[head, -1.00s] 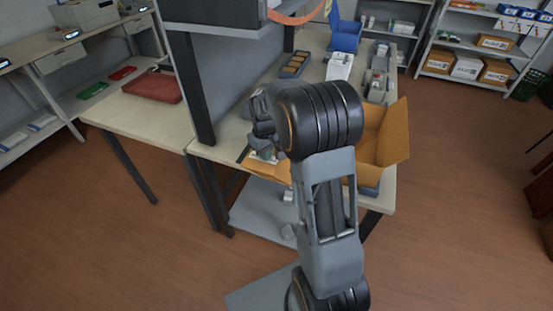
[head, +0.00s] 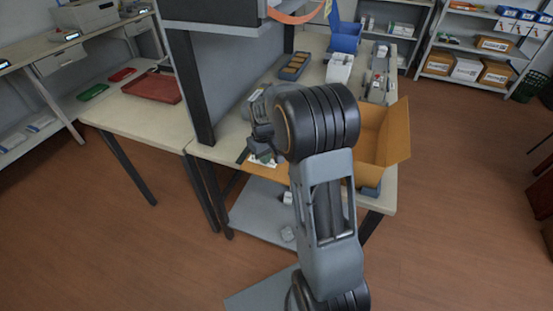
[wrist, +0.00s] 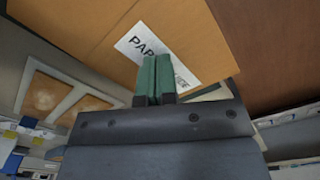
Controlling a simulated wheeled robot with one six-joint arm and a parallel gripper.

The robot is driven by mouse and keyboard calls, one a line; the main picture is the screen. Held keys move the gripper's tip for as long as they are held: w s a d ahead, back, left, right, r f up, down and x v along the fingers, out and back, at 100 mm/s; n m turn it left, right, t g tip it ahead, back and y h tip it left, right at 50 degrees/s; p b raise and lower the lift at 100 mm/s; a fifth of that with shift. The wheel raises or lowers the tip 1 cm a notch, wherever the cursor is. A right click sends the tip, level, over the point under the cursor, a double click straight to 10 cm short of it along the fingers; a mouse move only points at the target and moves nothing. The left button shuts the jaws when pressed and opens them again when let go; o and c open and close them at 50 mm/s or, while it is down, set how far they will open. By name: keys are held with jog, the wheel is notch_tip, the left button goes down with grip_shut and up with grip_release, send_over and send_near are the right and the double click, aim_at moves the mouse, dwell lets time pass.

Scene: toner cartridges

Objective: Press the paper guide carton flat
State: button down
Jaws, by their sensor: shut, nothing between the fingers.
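The paper guide carton (head: 392,135) is brown cardboard at the front right of the bench in the head view, with a raised side panel on its right. My arm hides its middle. A brown panel with a white label shows at the left of my arm, at the bench's front edge. In the wrist view the carton's panel (wrist: 75,30) fills the top, and its label (wrist: 135,42) reads "PAP…" with the rest partly covered by my fingers. My gripper (wrist: 155,68) has green fingertips, shut together and empty, over the label. I cannot tell whether they touch the cardboard.
A blue bin (head: 344,38), a white box (head: 339,68) and a brown compartment tray (head: 294,66) stand farther back on the bench. A dark upright post (head: 190,90) rises left of my gripper. A red tray (head: 152,87) lies on the left table.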

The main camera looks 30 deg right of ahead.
jog(key=shift+s+f, duration=0.15)
jog(key=shift+f, duration=0.15)
jog(key=shift+r, duration=0.15)
notch_tip(320, 180, up, 9)
jog(key=p, duration=0.7)
dwell(0.4)
